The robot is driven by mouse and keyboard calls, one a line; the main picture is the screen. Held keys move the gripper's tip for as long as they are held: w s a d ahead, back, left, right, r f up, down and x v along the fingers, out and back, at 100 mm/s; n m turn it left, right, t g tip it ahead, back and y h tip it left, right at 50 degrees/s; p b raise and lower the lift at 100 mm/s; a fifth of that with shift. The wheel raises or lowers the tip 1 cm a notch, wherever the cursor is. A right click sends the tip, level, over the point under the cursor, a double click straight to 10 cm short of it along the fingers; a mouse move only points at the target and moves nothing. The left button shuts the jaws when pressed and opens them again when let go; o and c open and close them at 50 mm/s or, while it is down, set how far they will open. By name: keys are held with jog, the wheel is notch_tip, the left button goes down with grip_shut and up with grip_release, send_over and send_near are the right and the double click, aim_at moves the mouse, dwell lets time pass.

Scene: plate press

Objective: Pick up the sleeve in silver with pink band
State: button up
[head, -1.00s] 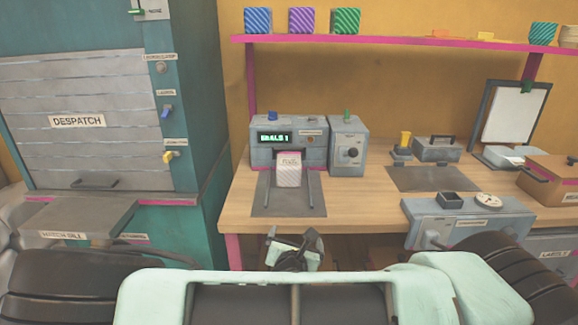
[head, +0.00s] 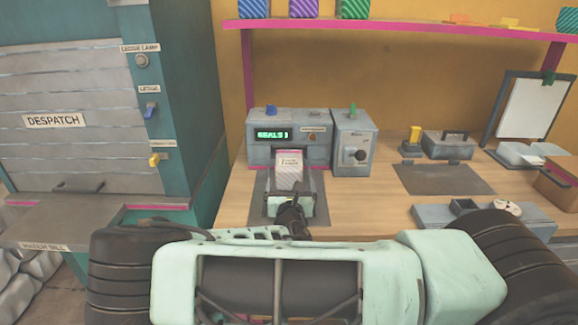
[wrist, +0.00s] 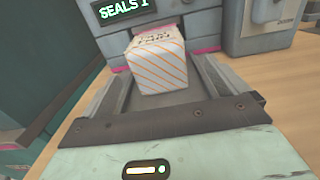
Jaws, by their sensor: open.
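The sleeve (head: 289,166) stands upright at the front opening of the grey machine on the bench. It is pale with diagonal stripes and a pink strip at its top edge in the head view. In the wrist view the sleeve (wrist: 156,68) looks white with orange stripes and faces me, with dark print on top. My gripper (head: 291,187) is open just in front of it, over the dark mat. In the wrist view the grey fingers of my gripper (wrist: 162,82) reach forward on the sleeve's left and right. I cannot tell whether they touch it.
The grey machine (head: 262,150) with a green lit display stands right behind the sleeve. A grey box with a knob (head: 354,157) is close on the right. A teal cabinet (head: 178,90) stands left of the bench. A pink-edged shelf (head: 400,28) hangs above.

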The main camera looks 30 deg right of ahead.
aim_at(289, 165)
jog(key=p+x, duration=0.1)
jog(key=x, duration=0.5)
jog(key=p+x, duration=0.1)
jog(key=x, duration=0.2)
jog(key=shift+w+a+f+p, duration=0.1)
jog(key=shift+w+f+p, duration=0.1)
jog(key=shift+f+p, duration=0.1)
jog(key=c, duration=1.2)
